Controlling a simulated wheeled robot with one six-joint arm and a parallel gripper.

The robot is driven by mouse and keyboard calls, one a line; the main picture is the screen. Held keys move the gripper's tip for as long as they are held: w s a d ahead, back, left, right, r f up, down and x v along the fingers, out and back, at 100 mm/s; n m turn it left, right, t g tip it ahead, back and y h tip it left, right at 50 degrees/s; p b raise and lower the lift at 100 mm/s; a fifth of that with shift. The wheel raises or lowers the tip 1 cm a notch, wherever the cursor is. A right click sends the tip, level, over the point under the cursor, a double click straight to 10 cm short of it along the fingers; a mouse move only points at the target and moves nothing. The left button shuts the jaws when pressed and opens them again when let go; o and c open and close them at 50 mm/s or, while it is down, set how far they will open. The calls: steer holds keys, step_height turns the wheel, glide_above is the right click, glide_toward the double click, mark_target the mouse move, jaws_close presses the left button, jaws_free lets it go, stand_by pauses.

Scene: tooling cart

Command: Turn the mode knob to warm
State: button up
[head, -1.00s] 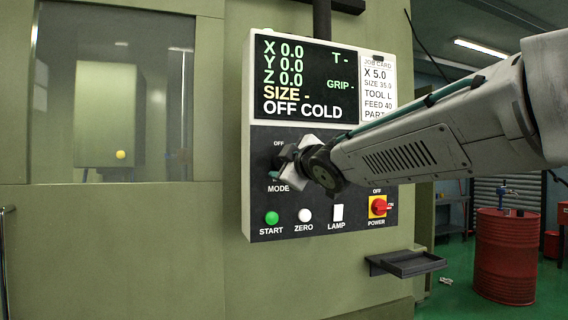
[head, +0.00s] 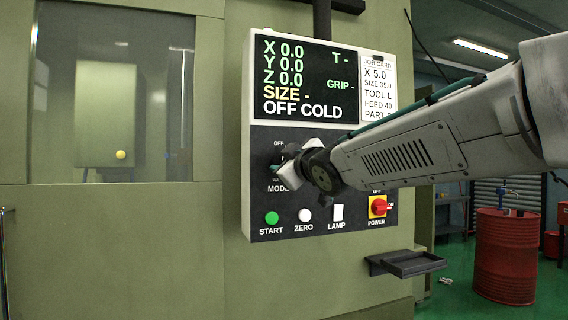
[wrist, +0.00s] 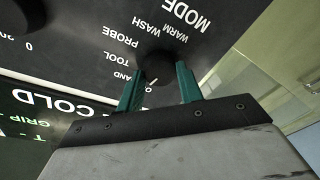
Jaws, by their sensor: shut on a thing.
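The mode knob (wrist: 157,66) is a dark round knob on the black control panel (head: 335,185). Printed words including WARM, WASH, PROBE and TOOL surround it in the wrist view, which shows the panel rotated. My gripper (wrist: 160,72) has its two green fingers on either side of the knob, shut on it. The screen (head: 306,82) reads OFF COLD.
Below the knob are the green START button (head: 271,218), white ZERO button (head: 305,215), LAMP switch (head: 337,212) and red POWER switch (head: 378,206). A dark shelf (head: 405,263) juts out at lower right. A red drum (head: 506,255) stands farther right.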

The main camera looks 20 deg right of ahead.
steer(key=m, duration=0.4)
steer(key=shift+f+m+t, duration=0.1)
steer(key=shift+m+t, duration=0.2)
steer(key=shift+m, duration=0.1)
steer(key=m+h, duration=0.1)
steer(key=m, duration=0.6)
steer(key=m+h, duration=0.1)
steer(key=m, duration=0.6)
steer(key=shift+a+f, duration=0.1)
steer(key=m+h, duration=0.1)
steer(key=m, duration=0.8)
steer(key=shift+h, duration=0.3)
steer(key=shift+a+m+g+h, duration=0.1)
steer(key=shift+m+g+h, duration=0.3)
steer(key=shift+m, duration=3.5)
steer(key=shift+y, duration=0.3)
